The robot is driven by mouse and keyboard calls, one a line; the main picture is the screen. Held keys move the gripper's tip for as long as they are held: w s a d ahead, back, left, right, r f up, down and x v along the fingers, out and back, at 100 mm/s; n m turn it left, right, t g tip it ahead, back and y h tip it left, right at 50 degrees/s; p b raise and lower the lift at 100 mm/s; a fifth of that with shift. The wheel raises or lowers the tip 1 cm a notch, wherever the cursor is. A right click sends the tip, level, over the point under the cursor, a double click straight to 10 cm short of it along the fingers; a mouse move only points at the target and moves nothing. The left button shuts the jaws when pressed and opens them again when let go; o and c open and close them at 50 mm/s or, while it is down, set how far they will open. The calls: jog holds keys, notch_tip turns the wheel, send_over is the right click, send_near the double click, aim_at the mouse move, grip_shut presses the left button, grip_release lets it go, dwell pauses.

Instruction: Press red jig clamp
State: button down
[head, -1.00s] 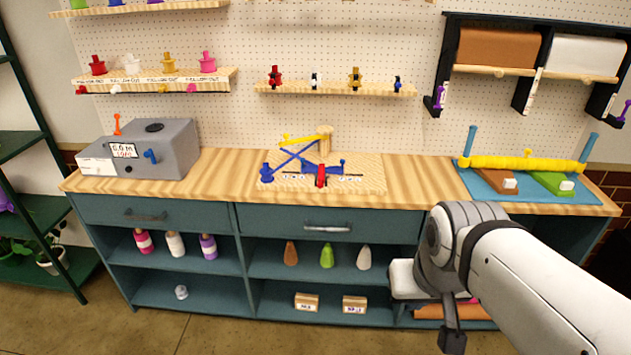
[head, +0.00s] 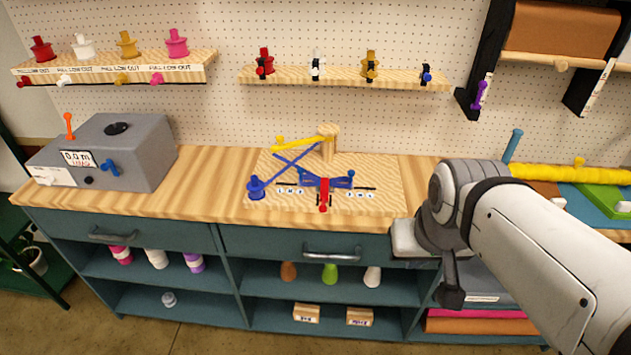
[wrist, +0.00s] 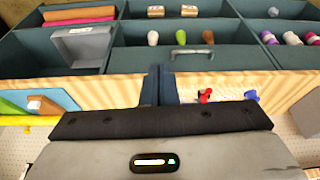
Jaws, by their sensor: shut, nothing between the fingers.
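The red jig clamp (head: 323,194) stands at the front of the wooden jig board (head: 375,195) on the counter, between blue jig parts. In the wrist view only a small part of the red clamp (wrist: 205,96) shows beyond the dark edge of my gripper's body. My gripper (wrist: 160,72) is shut and empty, with its two dark fingers together, left of the red clamp in that view. In the head view my arm is at the right of the jig, apart from the clamp, and the fingertips cannot be made out.
A blue spool-like knob (head: 256,188), crossed blue bars and a yellow lever (head: 300,142) by a wooden post (head: 328,143) surround the clamp. A grey box (head: 130,150) stands left on the counter. A drawer handle (head: 331,254) juts out below. Bare counter lies left of the jig.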

jog(key=shift+d, duration=0.2)
jog(key=d+f+n+g+h+b, duration=0.1)
jog(key=d+f+n+h+b, duration=0.2)
jog(key=f+b, duration=0.35)
jog(key=d+f+n+g+h+b, duration=0.1)
jog(key=f+n+h+b, duration=0.25)
jog(key=f+b, duration=0.35)
jog(key=w+f+n+t+h+b, duration=0.3)
jog(key=w+f+n+h+b, duration=0.1)
jog(key=w+f+n+b, duration=0.3)
jog(key=w+a+f+n+t+y+b, duration=0.2)
jog(key=a+n+t+b, duration=0.2)
jog(key=a+n+t, duration=0.1)
jog(key=w+a+f+n+t+y+b, duration=0.2)
jog(key=a+n+t+b, duration=0.3)
jog(key=a, duration=0.5)
jog(key=w+a+f+n+t+y+b, duration=0.2)
jog(key=w+a+f+n+t+b, duration=0.1)
jog(key=a+n, duration=0.5)
jog(key=t+b, duration=0.1)
jog(key=t, duration=0.1)
jog(key=shift+t+b, duration=0.4)
jog(key=shift+w+y, duration=0.25)
